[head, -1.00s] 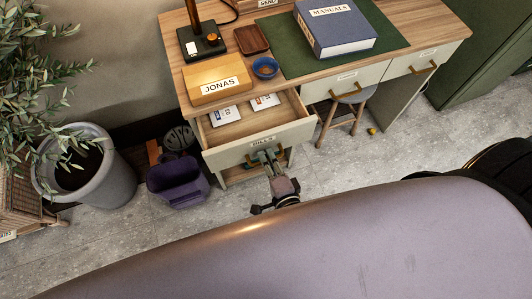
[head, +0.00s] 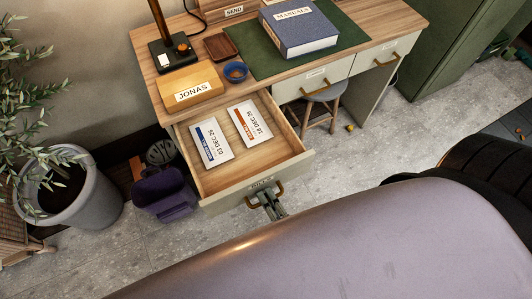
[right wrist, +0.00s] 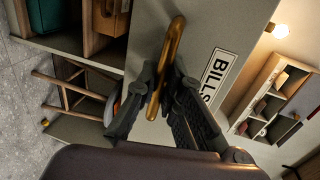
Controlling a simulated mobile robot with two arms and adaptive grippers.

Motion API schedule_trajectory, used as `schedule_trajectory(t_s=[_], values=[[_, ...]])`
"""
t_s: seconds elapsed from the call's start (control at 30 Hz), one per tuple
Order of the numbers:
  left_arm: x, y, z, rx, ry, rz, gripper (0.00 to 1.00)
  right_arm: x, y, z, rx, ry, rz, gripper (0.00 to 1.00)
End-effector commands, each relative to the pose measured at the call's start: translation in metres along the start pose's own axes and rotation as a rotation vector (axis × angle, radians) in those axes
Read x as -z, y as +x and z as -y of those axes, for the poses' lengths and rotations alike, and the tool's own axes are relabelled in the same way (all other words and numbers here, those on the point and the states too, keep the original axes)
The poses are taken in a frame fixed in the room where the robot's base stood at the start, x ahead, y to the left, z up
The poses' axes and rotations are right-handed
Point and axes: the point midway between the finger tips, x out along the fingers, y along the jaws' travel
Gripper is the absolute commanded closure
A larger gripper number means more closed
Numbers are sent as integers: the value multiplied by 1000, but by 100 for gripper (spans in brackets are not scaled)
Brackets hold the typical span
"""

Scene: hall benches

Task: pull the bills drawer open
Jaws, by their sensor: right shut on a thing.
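The bills drawer (head: 300,160) at the desk's left end stands well out from the desk, with two dated paper bills (head: 250,124) lying flat inside. Its pale front carries a label reading BILLS (right wrist: 214,78) in the right wrist view and a brass handle (right wrist: 172,60). My right gripper (head: 268,196) is at the drawer front. In the right wrist view its dark fingers (right wrist: 160,92) are closed around the brass handle. My left gripper is not in view.
On the wooden desk (head: 165,85) are a JONAS box (head: 188,84), a blue bowl (head: 235,72), a lamp base (head: 170,52) and a MANUALS binder (head: 300,30). A purple bin (head: 163,195) and a grey plant pot (head: 85,205) stand left of the drawer. A stool (head: 322,102) stands under the desk.

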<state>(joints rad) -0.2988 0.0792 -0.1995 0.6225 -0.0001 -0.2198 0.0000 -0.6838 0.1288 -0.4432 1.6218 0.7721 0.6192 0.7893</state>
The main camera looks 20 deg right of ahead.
Motion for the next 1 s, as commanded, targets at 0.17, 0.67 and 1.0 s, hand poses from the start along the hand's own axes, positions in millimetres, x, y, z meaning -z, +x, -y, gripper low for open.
schedule_trajectory(t_s=[0.17,0.67,1.0], values=[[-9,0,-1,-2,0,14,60,0,0,-1,-3,0,2,100],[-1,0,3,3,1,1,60,0,-2,0,-2,0,1,82],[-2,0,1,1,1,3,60,0,-57,-2,-7,-1,2,82]])
